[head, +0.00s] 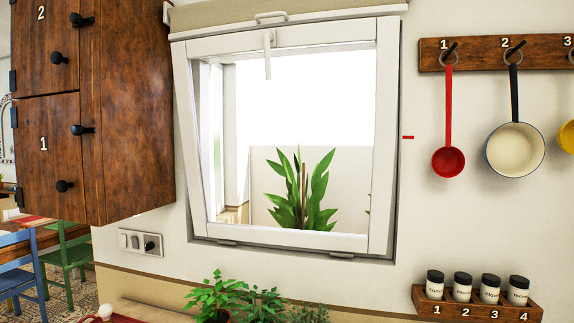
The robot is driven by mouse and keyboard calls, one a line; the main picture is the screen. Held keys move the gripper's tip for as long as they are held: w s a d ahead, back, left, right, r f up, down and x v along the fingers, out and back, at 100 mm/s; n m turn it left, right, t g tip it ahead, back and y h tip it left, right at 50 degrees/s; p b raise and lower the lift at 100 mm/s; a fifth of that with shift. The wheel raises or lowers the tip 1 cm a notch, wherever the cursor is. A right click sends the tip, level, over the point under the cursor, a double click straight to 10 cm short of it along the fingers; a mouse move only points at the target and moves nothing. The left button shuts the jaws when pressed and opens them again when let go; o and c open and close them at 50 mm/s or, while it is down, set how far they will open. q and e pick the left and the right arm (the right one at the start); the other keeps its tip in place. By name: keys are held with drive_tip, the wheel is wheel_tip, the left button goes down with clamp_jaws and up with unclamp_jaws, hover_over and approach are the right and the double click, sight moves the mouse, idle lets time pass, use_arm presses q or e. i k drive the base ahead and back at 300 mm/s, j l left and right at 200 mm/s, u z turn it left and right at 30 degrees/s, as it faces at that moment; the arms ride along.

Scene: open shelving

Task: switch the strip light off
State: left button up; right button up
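A wall switch plate (140,242) is on the wall below the wooden cabinet and left of the window. It carries pale rocker-like switches and a dark round knob at its right end. The switch positions are too small to tell. I cannot make out a strip light in the head view. Neither of my grippers is in view.
A wooden cabinet (133,110) juts out above the plate. A tilted white window (385,140) is at centre, with potted plants (218,298) below. Hanging pans (515,150) and a spice rack (478,305) are at right. Chairs (68,255) stand at left.

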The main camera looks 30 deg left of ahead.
sight(135, 245)
drive_tip(key=u, duration=2.1)
drive_tip(key=i+j, duration=0.7)
drive_tip(key=j, duration=0.25)
drive_tip(key=i+j+z, duration=0.2)
drive_tip(key=j+z, duration=0.15)
drive_tip(key=z, duration=1.3)
